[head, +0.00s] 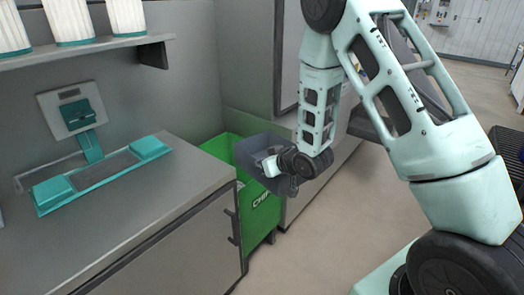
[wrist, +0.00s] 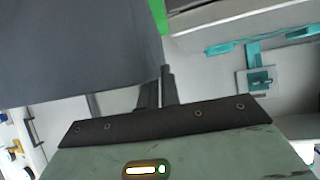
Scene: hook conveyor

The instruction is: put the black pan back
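The black pan (head: 258,158), a dark grey open container, is in the air over the green bin (head: 262,210). In the wrist view its dark flat side (wrist: 75,50) fills the upper left. My gripper (head: 276,168) is at the pan's right side, and in the wrist view its fingers (wrist: 160,92) are close together on the pan's edge. The fingertips are partly hidden by the pan. The teal stand (head: 92,150) with a flat frame sits on the grey counter at the left, with no pan on it.
The grey counter (head: 190,190) has free room around the teal stand. A shelf (head: 90,48) with white ribbed containers hangs above it. The counter's right edge borders the green bin. A grey cabinet stands behind the bin, and open floor lies to the right.

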